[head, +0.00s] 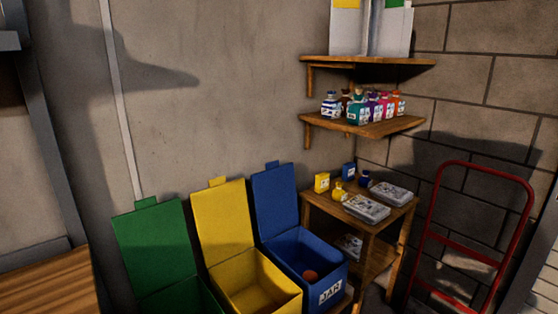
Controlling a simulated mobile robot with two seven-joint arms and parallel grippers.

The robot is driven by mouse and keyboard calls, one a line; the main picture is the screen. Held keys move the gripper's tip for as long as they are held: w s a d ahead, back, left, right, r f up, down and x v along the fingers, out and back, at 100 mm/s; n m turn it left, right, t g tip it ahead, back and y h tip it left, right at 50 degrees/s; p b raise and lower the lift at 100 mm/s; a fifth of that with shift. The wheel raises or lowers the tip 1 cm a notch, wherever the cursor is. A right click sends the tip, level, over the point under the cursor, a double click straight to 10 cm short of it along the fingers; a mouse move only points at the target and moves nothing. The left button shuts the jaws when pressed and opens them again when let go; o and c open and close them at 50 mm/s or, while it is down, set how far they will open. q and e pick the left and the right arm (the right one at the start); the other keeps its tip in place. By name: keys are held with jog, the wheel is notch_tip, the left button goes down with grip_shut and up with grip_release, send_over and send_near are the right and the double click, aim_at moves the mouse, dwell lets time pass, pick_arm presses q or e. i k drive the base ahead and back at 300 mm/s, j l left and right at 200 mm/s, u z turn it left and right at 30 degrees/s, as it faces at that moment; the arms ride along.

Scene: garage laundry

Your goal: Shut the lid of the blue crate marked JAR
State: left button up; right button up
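The blue crate (330,291) marked JAR stands at the lower middle, right of the yellow crate. Its blue lid (276,202) is open, raised upright at the back against the wall, with a small tab on its top edge. A round orange-red thing (310,275) lies inside the crate. The white JAR label is on its front face. Neither of my grippers is in view.
A yellow crate (285,302) and a green crate with its lid (152,248) stand open to the left. A wooden stand (367,232) holding boxes is close right of the blue crate. A red hand truck (438,205) leans farther right. Corner shelves (385,128) hold bottles above.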

aim_at(274, 190)
jog(key=i+l, duration=0.2)
jog(key=i+l+u, duration=0.1)
jog(key=l, duration=0.35)
jog(key=i+l, duration=0.45)
jog(key=l, duration=0.2)
jog(key=i+l+u, duration=0.1)
jog(key=l, duration=0.25)
jog(key=i, duration=0.1)
